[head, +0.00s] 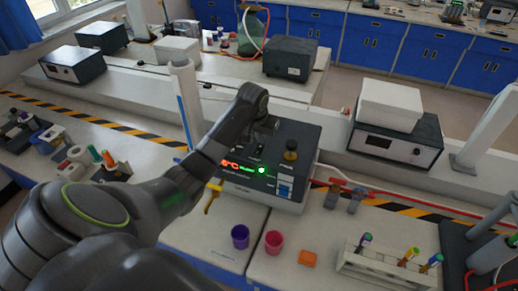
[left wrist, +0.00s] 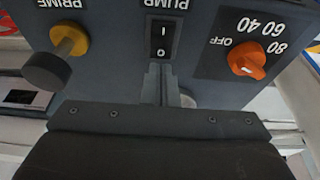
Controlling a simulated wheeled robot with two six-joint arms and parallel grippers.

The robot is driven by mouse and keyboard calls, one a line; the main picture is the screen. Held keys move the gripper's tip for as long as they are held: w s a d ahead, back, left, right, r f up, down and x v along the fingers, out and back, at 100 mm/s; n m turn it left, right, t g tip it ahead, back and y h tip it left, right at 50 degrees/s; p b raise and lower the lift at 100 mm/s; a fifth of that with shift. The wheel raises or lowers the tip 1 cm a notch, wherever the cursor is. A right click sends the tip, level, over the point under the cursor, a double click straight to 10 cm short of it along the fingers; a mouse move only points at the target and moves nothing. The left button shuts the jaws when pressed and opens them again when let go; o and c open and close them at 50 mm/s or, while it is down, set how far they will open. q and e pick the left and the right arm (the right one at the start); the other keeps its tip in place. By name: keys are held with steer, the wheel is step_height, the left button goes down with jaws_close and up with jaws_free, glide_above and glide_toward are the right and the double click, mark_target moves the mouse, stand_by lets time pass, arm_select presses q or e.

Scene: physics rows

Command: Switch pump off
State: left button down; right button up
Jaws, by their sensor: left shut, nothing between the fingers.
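The dark grey pump unit (head: 305,135) stands on the bench, with a lit red and green display on its front. In the left wrist view its top panel (left wrist: 115,40) shows upside down. The black PUMP rocker switch (left wrist: 161,36) is marked I and O, with the O end closer to my gripper. My left gripper (left wrist: 160,72) is shut and empty, its fingertips at or just short of the switch's O end; I cannot tell whether they touch.
A black-and-yellow PRIME knob (left wrist: 68,45) and an orange dial (left wrist: 246,62) flank the switch. In front of the unit are a purple cup (head: 240,237), a pink cup (head: 273,242) and a tube rack (head: 385,268). A white-topped box (head: 390,105) stands right.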

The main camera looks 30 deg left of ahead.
mark_target(260, 146)
arm_select(q)
steer(key=shift+f+b, duration=0.3)
steer(key=shift+f, duration=0.6)
stand_by(0.7)
steer(key=shift+r+p, duration=0.7)
steer(key=shift+r, duration=2.85)
steer(key=shift+f, duration=0.1)
